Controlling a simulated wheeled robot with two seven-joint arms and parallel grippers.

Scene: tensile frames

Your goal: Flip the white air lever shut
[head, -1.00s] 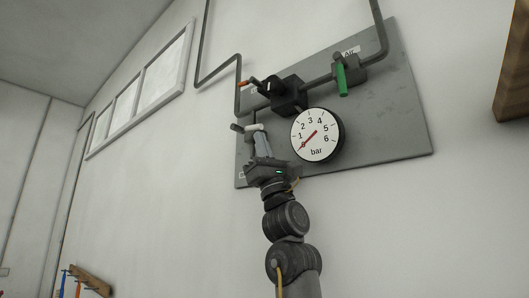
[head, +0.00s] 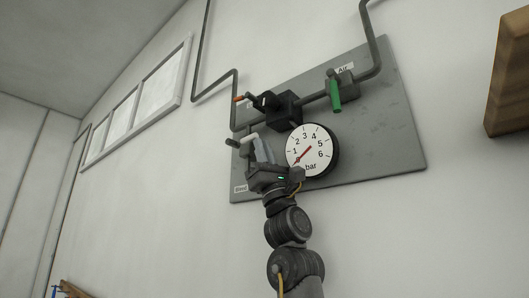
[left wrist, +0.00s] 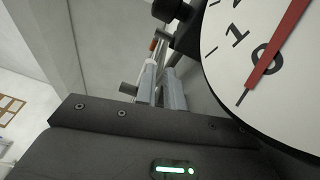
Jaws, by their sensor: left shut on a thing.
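A green lever (head: 335,96) hangs downward from a valve at the upper right of the grey panel, beside the label "Air" (head: 345,69). A short white lever (head: 249,139) sits at the panel's left side, left of the gauge. My left gripper (head: 264,150) is at the white lever from below, its light grey fingers closed on it. The fingers (left wrist: 159,85) also show in the left wrist view; the grip itself is small and partly hidden there. My right gripper is in neither view.
A round gauge (head: 310,150) stands close right of my left gripper, its red needle near 0. Pipes run up the wall. A wooden piece (head: 508,80) is at the far right.

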